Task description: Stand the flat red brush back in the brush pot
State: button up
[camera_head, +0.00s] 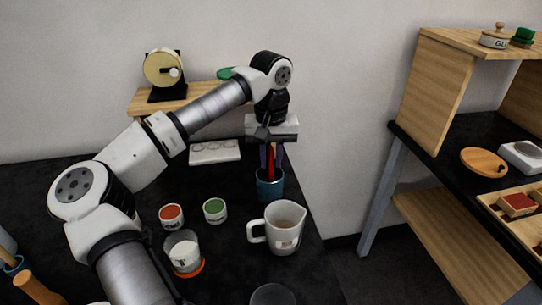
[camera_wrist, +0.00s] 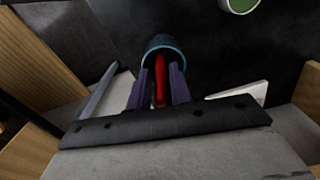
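The blue brush pot (camera_head: 270,186) stands on the dark worktop, left of the wall gap. The red brush (camera_head: 270,164) stands in it, close to upright, with its lower end hidden inside the pot. My gripper (camera_head: 271,160) is right above the pot, pointing down. In the wrist view its two purple-grey fingers (camera_wrist: 160,82) lie either side of the red brush (camera_wrist: 160,88), with a narrow dark gap showing on each side, so it looks open around the brush. The pot's rim (camera_wrist: 163,40) shows just beyond the fingertips.
A white jug (camera_head: 283,228) stands close in front of the pot. A green paint tub (camera_head: 215,209), a red paint tub (camera_head: 171,215) and a glass (camera_head: 183,250) are to the left. A white tray (camera_head: 215,151) lies behind. A wooden shelf unit (camera_head: 440,85) stands at right.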

jog(key=shift+o, duration=1.1)
notch_tip(320, 180, up, 12)
jog(key=shift+r+b, duration=0.15)
jog(key=shift+b, duration=0.4)
